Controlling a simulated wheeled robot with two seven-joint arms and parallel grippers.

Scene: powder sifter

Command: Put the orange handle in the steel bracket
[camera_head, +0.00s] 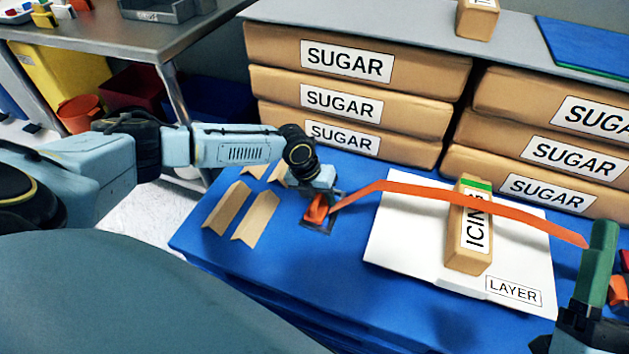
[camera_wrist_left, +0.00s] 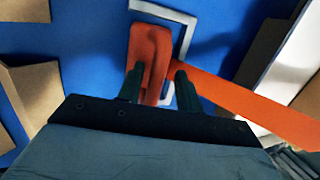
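The orange handle (camera_head: 317,210) is at the steel bracket (camera_head: 330,198) on the blue table. In the left wrist view the handle (camera_wrist_left: 150,48) lies within the outline of the angular grey bracket (camera_wrist_left: 188,28); whether it is fully seated cannot be told. My left gripper (camera_wrist_left: 158,80) is over the handle, one finger on each side, with a gap showing beside the right finger. In the head view my left gripper (camera_head: 318,190) partly hides both. An orange strap (camera_head: 440,192) runs right from the handle toward a green cylinder (camera_head: 600,262).
A white board (camera_head: 400,255) marked LAYER carries a tan ICING packet (camera_head: 468,252) under the strap. Tan angled strips (camera_head: 256,218) lie left of the bracket. Stacked SUGAR bags (camera_head: 350,110) stand behind. Dark hardware (camera_head: 585,335) surrounds the green cylinder's base.

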